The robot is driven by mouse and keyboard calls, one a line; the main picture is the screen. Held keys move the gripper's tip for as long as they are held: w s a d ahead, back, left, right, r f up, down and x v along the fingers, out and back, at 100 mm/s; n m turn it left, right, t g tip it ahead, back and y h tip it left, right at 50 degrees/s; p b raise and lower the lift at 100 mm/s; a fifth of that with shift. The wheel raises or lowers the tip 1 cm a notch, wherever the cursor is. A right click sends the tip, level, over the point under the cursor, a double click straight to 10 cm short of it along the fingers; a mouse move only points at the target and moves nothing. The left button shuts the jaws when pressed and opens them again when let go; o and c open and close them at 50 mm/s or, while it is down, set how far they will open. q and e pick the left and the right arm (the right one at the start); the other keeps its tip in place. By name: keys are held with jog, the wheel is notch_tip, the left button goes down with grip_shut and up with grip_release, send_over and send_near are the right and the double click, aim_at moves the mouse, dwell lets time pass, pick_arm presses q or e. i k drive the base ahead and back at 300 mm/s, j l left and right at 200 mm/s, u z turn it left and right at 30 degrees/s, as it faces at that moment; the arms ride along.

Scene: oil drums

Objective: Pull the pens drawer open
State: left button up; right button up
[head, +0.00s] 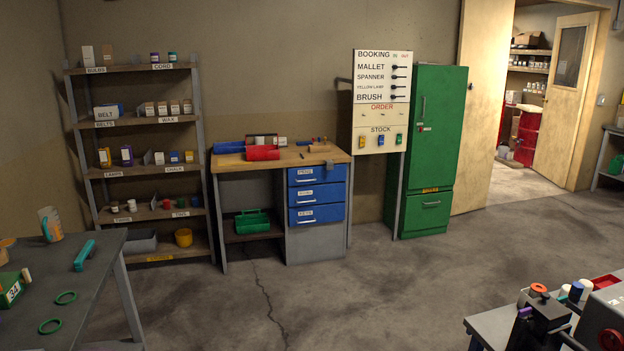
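The workbench (230,164) against the back wall has a stack of blue drawers under the right part of its top. The top blue drawer (325,176) has a small white label that seems to read PENS, and a pale bar handle (306,180). It looks shut, its front flush with the drawers below. The middle drawer (330,194) and bottom drawer (330,213) also look shut; their labels are too small to read surely. Neither of my grippers is in view.
Open concrete floor (330,300) lies before the workbench. A grey table (95,270) with green rings stands at the left front. Another table (490,325) with tools is at the lower right. A green cabinet (445,130) and labelled shelves (130,172) flank the workbench.

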aim_at(322, 174)
jog(key=i, duration=2.55)
jog(key=i+j+z, duration=0.1)
jog(key=i, duration=0.95)
jog(key=i+j+z, duration=0.1)
jog(key=i, duration=0.4)
jog(key=i+j, duration=0.15)
jog(key=i, duration=0.4)
jog(key=i+j+z, duration=0.15)
jog(key=i, duration=0.35)
jog(key=i+j, duration=0.15)
jog(key=i, duration=0.4)
